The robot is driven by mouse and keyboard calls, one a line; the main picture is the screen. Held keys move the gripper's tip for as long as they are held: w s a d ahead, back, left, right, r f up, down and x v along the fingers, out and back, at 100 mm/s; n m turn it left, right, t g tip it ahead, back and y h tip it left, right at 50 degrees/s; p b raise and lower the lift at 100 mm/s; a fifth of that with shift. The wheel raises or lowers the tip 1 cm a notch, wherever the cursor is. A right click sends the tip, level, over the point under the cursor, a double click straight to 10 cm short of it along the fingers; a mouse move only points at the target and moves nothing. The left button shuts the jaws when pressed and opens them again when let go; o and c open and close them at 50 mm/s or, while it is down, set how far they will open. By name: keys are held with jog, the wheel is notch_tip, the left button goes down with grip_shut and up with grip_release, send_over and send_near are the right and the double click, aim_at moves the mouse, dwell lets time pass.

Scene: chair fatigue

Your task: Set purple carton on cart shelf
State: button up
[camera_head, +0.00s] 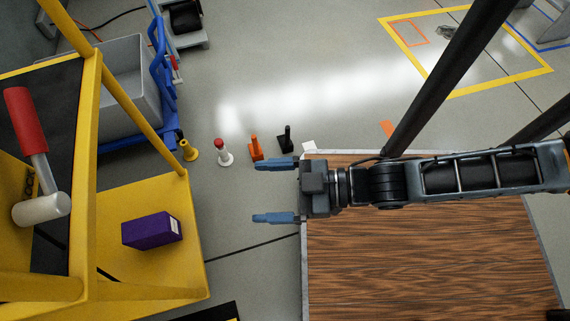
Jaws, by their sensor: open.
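The purple carton (152,231) lies on the lower yellow shelf (190,208) of the yellow cart at the left. It is a small box with a pale label on its right end. My gripper (274,191) is to the right of the carton, over the left edge of the wood-topped table. Its two blue fingers are wide apart, point left and hold nothing. A clear gap of floor lies between the fingertips and the cart shelf.
A mallet (36,160) with a red handle is on the cart's upper level. A yellow cart post (134,110) rises beside the shelf. Several small posts, including an orange one (255,148), stand on the floor beyond. The wood-topped table (420,255) is beneath my arm.

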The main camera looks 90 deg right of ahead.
notch_tip(320, 180, up, 12)
jog(key=s+a+m+g, duration=0.1)
jog(key=s, duration=0.1)
jog(key=shift+s+a+f, duration=0.25)
jog(key=shift+s+a, duration=0.05)
jog(key=shift+s, duration=0.1)
jog(key=shift+r, duration=0.1)
notch_tip(320, 180, up, 32)
jog(key=p, duration=3.2)
